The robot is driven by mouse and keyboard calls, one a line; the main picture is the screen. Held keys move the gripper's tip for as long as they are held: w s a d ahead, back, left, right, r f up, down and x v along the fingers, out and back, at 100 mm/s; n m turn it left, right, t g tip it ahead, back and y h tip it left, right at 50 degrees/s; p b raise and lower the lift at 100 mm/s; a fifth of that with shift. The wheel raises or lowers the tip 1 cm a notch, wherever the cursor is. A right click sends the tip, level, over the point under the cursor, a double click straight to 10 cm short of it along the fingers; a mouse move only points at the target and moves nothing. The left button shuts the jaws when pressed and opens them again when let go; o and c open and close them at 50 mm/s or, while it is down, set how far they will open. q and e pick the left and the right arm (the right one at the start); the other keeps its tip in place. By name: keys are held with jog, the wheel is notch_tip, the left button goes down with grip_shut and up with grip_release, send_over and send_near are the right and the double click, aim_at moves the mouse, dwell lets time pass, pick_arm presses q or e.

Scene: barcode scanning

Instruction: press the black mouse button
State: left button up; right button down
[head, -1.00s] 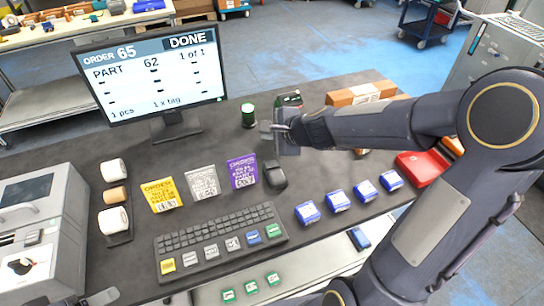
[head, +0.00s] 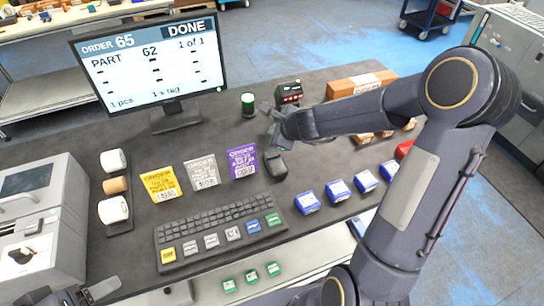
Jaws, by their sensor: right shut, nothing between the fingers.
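The black mouse (head: 276,167) lies on the dark table, right of the purple order card. My right gripper (head: 270,128) is just beyond the mouse in the head view, appearing above the table. It is shut and holds nothing. Its gap to the mouse is hard to judge, and the mouse's far end lies close to or partly behind the gripper.
A monitor (head: 150,65) reading DONE stands at the back left. A green-lit cylinder (head: 248,104) and a small device with a red display (head: 290,92) stand beyond my right gripper. The keyboard (head: 218,238), order cards and several blue packets (head: 338,190) surround the mouse.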

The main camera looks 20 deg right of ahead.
aim_at(274, 156)
pick_arm(q)
notch_tip(274, 156, down, 7)
jog(key=b, duration=0.6)
pick_arm(e)
notch_tip(274, 156, down, 7)
jog(key=shift+r, duration=0.1)
dwell(1.2)
pick_arm(q)
jog(key=shift+f+b, duration=0.35)
pick_arm(e)
jog(key=shift+f, duration=0.45)
pick_arm(q)
jog(key=shift+f+b, duration=0.4)
pick_arm(e)
jog(key=shift+f, duration=0.45)
pick_arm(q)
jog(key=shift+r, duration=0.15)
pick_arm(e)
jog(key=shift+r, duration=0.15)
pick_arm(q)
jog(key=shift+r+p, duration=0.7)
jog(key=shift+p, duration=0.15)
pick_arm(e)
jog(key=shift+r, duration=0.75)
notch_tip(274, 156, up, 5)
jog(key=p, duration=0.5)
pick_arm(q)
notch_tip(274, 156, up, 5)
jog(key=shift+f, duration=0.1)
